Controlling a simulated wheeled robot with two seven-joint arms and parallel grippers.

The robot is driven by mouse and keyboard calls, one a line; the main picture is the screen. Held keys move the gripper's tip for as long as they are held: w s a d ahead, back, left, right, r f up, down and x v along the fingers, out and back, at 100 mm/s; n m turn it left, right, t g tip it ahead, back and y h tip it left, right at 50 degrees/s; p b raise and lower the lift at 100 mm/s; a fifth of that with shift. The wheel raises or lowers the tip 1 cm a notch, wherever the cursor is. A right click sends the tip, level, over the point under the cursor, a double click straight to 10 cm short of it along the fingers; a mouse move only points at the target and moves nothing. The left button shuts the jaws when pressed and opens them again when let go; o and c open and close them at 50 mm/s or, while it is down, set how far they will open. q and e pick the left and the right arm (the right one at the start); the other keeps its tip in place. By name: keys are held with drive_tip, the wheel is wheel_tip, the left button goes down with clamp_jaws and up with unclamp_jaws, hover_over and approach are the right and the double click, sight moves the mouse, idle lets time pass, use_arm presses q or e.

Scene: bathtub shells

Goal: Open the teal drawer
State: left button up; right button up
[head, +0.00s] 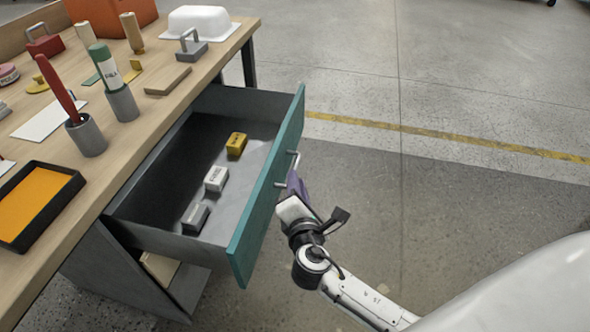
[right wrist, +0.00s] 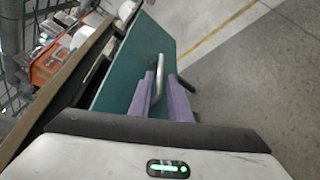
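The teal drawer (head: 268,195) is pulled well out of the grey cabinet under the workbench, with its inside showing. Its slim metal handle (head: 295,167) is on the outer face of the teal front. My right gripper (head: 295,186), with purple fingers, is at the handle in the head view. In the right wrist view the handle (right wrist: 159,72) stands between the two purple fingers, which look apart with a small gap beside the bar. The teal front (right wrist: 133,65) fills the space beyond them. My left gripper is in neither view.
The drawer holds a yellow block (head: 236,144), a white block (head: 216,179) and a grey block (head: 195,218). The wooden benchtop (head: 140,150) carries several tools, holders and an orange tray (head: 38,207). Open concrete floor (head: 440,220) with a yellow line lies right of the drawer.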

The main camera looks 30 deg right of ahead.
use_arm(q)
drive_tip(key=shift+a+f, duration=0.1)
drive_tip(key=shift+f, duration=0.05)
use_arm(e)
drive_tip(key=v, duration=0.3)
drive_tip(key=shift+s+a, duration=0.1)
drive_tip(key=shift+s, duration=0.2)
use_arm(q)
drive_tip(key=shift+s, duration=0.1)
